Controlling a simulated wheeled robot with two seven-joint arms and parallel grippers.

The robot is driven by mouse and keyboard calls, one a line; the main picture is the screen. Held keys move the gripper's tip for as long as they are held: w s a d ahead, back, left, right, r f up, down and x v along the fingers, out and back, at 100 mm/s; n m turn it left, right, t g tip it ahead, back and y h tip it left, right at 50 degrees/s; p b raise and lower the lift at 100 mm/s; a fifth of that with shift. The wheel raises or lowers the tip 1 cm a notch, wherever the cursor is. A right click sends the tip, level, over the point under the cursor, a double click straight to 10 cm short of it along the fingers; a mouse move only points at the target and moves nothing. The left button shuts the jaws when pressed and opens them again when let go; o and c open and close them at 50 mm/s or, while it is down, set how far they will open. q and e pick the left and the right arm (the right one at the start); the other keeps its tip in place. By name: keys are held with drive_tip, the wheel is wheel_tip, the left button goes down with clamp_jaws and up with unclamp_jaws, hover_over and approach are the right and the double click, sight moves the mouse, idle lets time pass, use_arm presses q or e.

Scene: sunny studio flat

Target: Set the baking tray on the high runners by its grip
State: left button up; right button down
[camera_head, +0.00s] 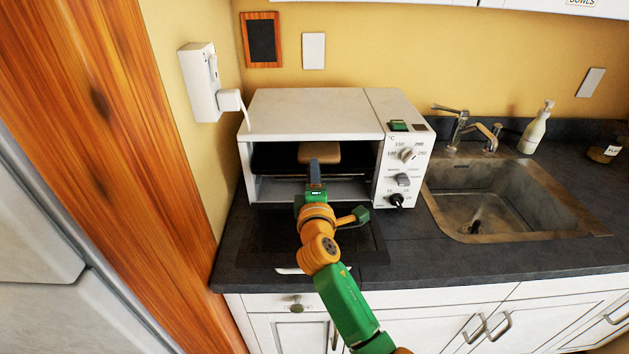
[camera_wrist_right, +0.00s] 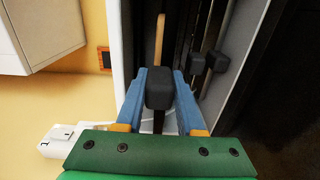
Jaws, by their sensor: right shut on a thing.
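The baking tray (camera_head: 272,158) is a dark, flat sheet in the upper part of the oven (camera_head: 310,110), with a tan slab-like item (camera_head: 320,152) on it. My right gripper (camera_head: 314,172) is at the oven's open front. In the right wrist view its blue fingers (camera_wrist_right: 160,82) are shut on the tray's dark block-shaped grip (camera_wrist_right: 160,90). The tan item shows edge-on beyond the grip (camera_wrist_right: 160,38). The runners are too dark to make out, so I cannot tell whether the tray rests on them. My left gripper is out of view.
The oven door (camera_head: 260,232) is folded down over the dark counter (camera_head: 450,262). The control panel (camera_head: 402,150) is right of the opening. Two dark blocks (camera_wrist_right: 197,63) show beside the grip. A sink (camera_head: 500,200) is right; a wall and wooden panel (camera_head: 130,120) are left.

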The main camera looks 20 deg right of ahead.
idle(0.4)
drive_tip(key=shift+f+b, duration=0.3)
drive_tip(key=shift+s, duration=0.1)
drive_tip(key=shift+c, duration=0.2)
unclamp_jaws()
idle(0.4)
